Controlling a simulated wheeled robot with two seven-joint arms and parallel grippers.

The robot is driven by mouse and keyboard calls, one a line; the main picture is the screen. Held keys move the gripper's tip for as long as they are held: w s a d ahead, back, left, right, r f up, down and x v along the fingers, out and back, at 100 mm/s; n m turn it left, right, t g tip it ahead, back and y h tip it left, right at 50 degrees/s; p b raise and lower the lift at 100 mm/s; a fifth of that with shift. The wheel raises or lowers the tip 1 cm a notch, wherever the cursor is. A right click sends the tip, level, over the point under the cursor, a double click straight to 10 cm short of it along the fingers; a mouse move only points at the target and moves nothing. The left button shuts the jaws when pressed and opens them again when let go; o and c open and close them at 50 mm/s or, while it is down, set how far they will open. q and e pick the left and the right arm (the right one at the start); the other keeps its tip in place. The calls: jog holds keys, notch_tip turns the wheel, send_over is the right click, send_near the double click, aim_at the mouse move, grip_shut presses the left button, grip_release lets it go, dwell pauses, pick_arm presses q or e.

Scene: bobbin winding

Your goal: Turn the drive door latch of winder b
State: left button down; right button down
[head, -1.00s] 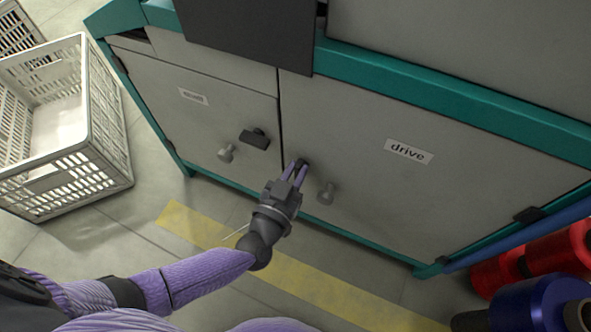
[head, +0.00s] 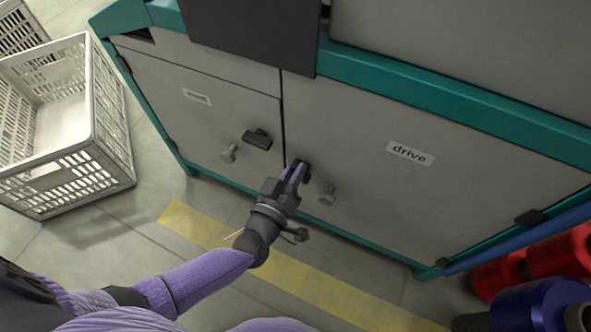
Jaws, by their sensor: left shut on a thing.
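The grey door labelled "drive" (head: 440,190) is closed, on the right half of the teal-framed cabinet. Its dark latch (head: 305,172) sits near the door's left edge and is partly hidden by the fingers. A grey knob (head: 327,196) sticks out just right of the latch. My left gripper (head: 297,172) reaches up from below and is shut on the latch. My right gripper is not in view.
The left door (head: 190,125) carries its own dark latch (head: 257,139) and grey knob (head: 229,153). A white crate (head: 112,130) stands on the floor at left. Red spools (head: 555,255) and a blue spool (head: 535,305) lie at lower right. Yellow tape (head: 330,290) marks the floor.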

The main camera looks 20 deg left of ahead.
pick_arm(q)
jog(key=shift+a+f+n, duration=0.15)
jog(key=shift+f+n, duration=0.15)
jog(key=shift+n, duration=1.75)
jog(key=shift+a+f+n, duration=0.15)
jog(key=shift+f+n, duration=0.1)
jog(key=shift+n, duration=1.75)
jog(key=shift+a+f+n, duration=0.15)
jog(key=shift+f+n, duration=0.15)
jog(key=shift+n, duration=1.75)
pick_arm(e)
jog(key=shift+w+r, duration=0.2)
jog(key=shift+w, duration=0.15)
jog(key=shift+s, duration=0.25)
pick_arm(q)
jog(key=c, duration=0.7)
grip_release()
jog(key=shift+o, duration=0.5)
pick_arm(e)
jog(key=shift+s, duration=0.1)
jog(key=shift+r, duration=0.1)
